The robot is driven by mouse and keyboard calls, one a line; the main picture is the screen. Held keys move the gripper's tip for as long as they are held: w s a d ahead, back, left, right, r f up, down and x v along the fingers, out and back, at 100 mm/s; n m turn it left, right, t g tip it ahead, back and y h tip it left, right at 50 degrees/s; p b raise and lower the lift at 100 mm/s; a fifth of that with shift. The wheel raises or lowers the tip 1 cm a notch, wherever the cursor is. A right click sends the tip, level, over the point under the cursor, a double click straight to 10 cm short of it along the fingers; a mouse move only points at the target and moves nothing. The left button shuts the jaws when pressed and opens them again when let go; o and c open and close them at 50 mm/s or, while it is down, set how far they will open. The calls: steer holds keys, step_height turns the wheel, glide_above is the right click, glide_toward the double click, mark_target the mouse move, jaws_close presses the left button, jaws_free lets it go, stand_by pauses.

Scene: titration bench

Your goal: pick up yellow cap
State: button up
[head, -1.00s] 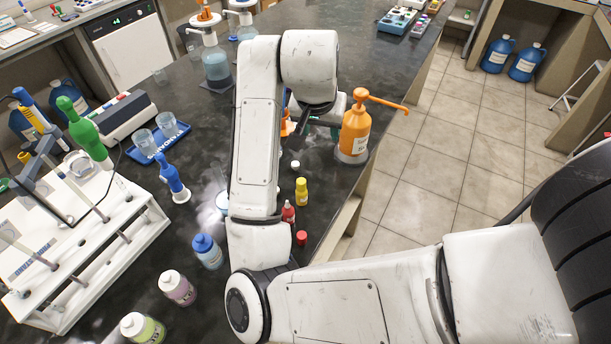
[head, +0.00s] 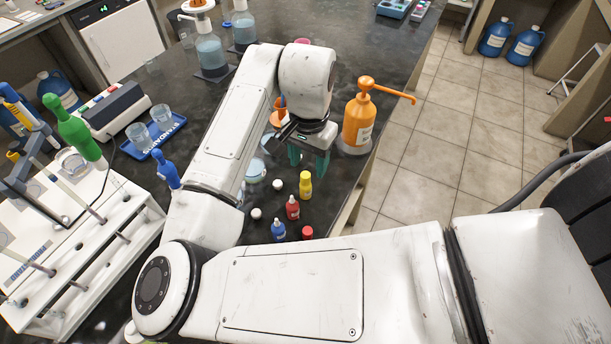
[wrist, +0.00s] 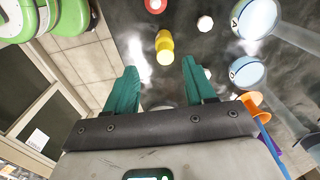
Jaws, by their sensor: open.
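A small yellow dropper bottle (head: 305,189) stands upright on the dark bench. Its yellow cap (head: 306,175) appears to sit on top of it. In the wrist view the yellow bottle (wrist: 165,56) and its cap (wrist: 163,37) show just beyond the fingertips, roughly in line with the gap. My gripper (head: 307,163) has teal fingers pointing down, slightly behind and above the bottle in the head view. In the wrist view my gripper (wrist: 159,68) is open, with nothing between the fingers.
A red bottle (head: 292,210), a blue bottle (head: 278,231), white caps (head: 277,184) and a red cap (head: 306,233) are close by. An orange pump bottle (head: 359,122) stands to the right near the bench edge. Watch glasses (wrist: 247,72) lie right in the wrist view.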

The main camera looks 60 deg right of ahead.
mark_target(305, 175)
steer(key=shift+w+f+p, duration=0.2)
steer(key=shift+f+p, duration=0.05)
steer(key=shift+f, duration=1.05)
steer(key=shift+w+f+p, duration=0.15)
steer(key=shift+f+p, duration=0.1)
steer(key=shift+f, duration=1)
jaws_close()
